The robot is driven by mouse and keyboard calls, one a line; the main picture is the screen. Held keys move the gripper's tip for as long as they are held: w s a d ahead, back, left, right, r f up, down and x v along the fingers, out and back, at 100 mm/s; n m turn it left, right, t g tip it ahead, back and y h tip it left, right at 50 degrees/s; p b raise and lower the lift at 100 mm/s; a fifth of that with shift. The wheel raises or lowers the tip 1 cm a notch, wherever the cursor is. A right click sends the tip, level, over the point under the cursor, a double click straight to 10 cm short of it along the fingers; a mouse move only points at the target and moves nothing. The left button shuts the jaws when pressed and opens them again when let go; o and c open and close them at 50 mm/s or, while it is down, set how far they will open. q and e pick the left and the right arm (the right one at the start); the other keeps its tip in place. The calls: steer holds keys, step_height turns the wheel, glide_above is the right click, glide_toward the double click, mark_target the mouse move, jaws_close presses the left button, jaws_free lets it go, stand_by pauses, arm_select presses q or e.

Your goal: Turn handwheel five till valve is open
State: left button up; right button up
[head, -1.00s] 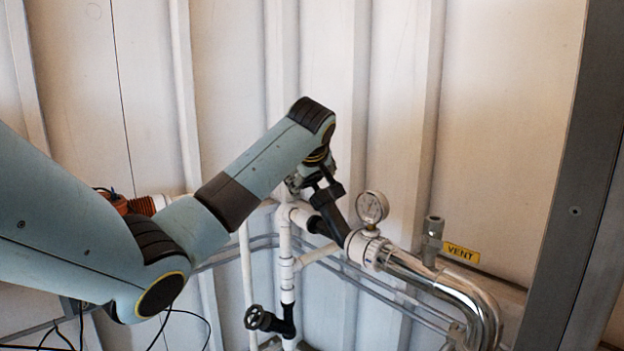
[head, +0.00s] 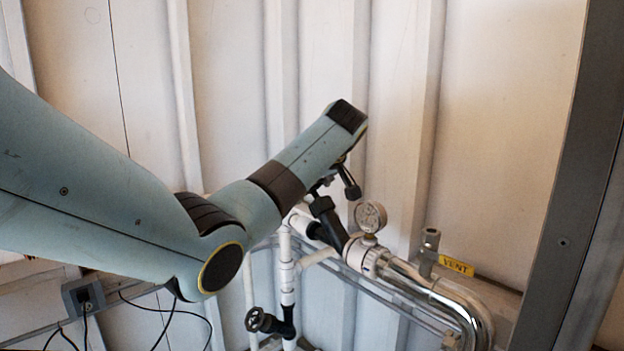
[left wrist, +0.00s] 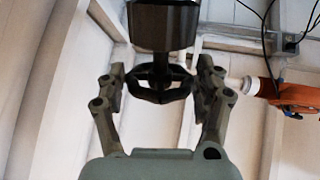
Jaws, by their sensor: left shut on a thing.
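The black handwheel (left wrist: 160,94) shows in the left wrist view, with spokes and a rounded rim, below a wide dark cylindrical part. My left gripper (left wrist: 160,76) has one finger on each side of the wheel and is shut on its rim. In the head view my left gripper (head: 338,180) is mostly hidden behind my arm, above the black valve body (head: 328,216) on the white pipe. The wheel is hidden there. No number on the wheel is readable. My right gripper is not in view.
A pressure gauge (head: 370,216) stands close right of the valve. A chrome pipe (head: 430,290) bends down beside the yellow VENT label (head: 456,265). A second black handwheel (head: 260,320) is lower left. An orange part (left wrist: 292,95) sits right in the wrist view.

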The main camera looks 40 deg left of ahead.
arm_select(q)
steer(key=shift+w+n+g, duration=0.15)
steer(key=shift+n+g, duration=0.15)
steer(key=shift+g, duration=0.4)
steer(key=shift+n+g+y, duration=0.3)
steer(key=shift+g, duration=0.3)
steer(key=shift+b, duration=0.3)
steer(key=o, duration=1.2)
steer(key=shift+c, duration=0.2)
steer(key=w+v, duration=0.1)
steer(key=v, duration=1.1)
steer(key=shift+s, duration=0.2)
